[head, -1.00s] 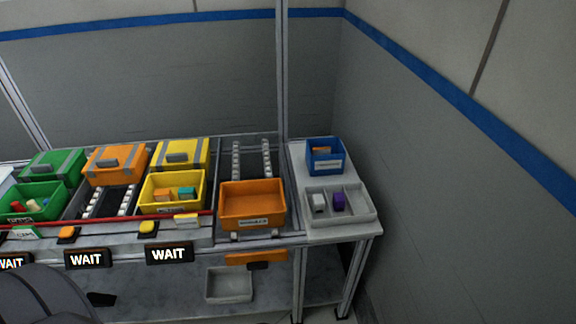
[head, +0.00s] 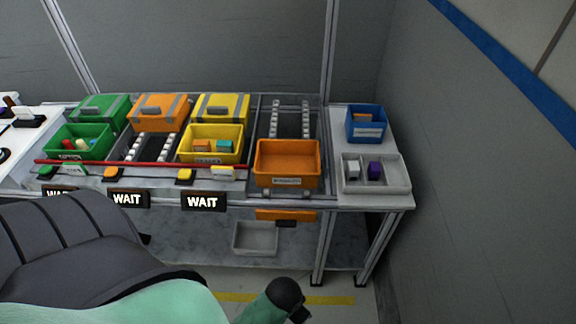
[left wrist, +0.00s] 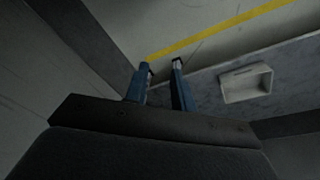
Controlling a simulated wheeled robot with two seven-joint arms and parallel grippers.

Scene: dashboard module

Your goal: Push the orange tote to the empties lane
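The orange tote (head: 287,181) is open-topped and looks empty. It sits upright at the front end of the rightmost roller lane (head: 304,120), with a small white label on its front wall. The rollers behind it are bare. My left gripper (left wrist: 163,66) shows in the left wrist view with its two blue fingers apart and nothing between them. It points down toward the floor and lower shelf, away from the tote. Its fingers cannot be made out in the head view. My right gripper is not in view.
A yellow bin (head: 212,157) with blocks stands left of the tote; a red bar (head: 120,164) crosses the lanes there. A grey tray (head: 352,187) and blue bin (head: 367,138) stand right. A white bin (head: 255,253) sits on the lower shelf. A side wall closes the right.

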